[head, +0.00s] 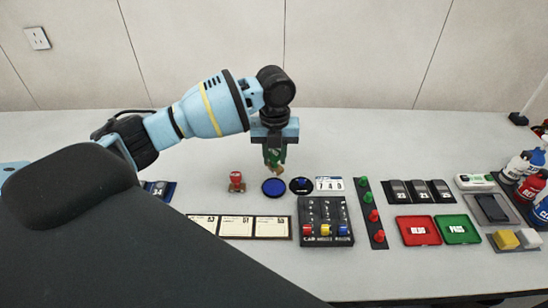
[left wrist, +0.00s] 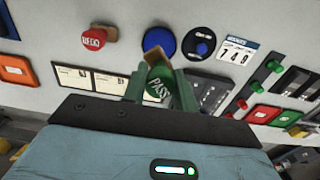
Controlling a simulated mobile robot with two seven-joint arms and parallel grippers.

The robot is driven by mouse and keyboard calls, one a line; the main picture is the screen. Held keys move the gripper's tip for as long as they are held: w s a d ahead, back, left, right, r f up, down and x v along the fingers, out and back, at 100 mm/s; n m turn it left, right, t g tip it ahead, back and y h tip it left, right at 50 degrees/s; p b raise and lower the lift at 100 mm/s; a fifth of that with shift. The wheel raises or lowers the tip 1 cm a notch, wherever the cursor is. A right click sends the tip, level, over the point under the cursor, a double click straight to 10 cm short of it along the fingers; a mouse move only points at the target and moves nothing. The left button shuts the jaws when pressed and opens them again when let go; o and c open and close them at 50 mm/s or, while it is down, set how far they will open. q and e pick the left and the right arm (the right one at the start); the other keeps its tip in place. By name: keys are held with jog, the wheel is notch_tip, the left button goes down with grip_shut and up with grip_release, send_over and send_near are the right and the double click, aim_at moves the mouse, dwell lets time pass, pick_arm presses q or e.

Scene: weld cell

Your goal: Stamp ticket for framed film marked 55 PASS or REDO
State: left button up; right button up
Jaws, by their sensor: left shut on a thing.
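My left gripper (head: 274,148) is shut on the green PASS stamp (left wrist: 159,84). It holds the stamp upright above the table, close over or just behind the blue ink pad (head: 274,187); whether they touch cannot be told. The red REDO stamp (head: 237,182) stands left of the pad. Three cream tickets (head: 236,227) lie in a row in a dark holder in front; their numbers are too small to read surely. Black framed films (head: 420,192) lie at the right, and another (head: 160,189) is partly hidden at the left. My right gripper is not in view.
A black round pad with a blue knob (head: 301,185) and a number card (head: 329,184) stand right of the ink pad. A black switch box (head: 325,222), a strip of knobs (head: 371,214), a red REDO tray (head: 418,231) and a green PASS tray (head: 457,229) follow. Bottles crowd the far right.

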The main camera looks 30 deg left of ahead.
aim_at(274, 166)
pick_arm(q)
jog(key=shift+s+a+f, duration=0.1)
jog(key=shift+f, duration=0.05)
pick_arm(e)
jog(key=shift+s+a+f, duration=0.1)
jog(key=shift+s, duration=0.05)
pick_arm(q)
jog(key=shift+f+b, duration=0.8)
jog(key=shift+f, duration=1.95)
jog(key=shift+f+b, duration=0.1)
jog(key=shift+b, duration=0.2)
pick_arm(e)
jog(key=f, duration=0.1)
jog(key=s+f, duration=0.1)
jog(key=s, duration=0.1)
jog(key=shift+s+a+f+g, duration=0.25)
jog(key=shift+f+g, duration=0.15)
pick_arm(q)
jog(key=shift+f, duration=0.15)
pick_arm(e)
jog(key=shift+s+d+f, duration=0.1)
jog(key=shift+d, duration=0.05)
pick_arm(q)
jog(key=shift+f, duration=0.45)
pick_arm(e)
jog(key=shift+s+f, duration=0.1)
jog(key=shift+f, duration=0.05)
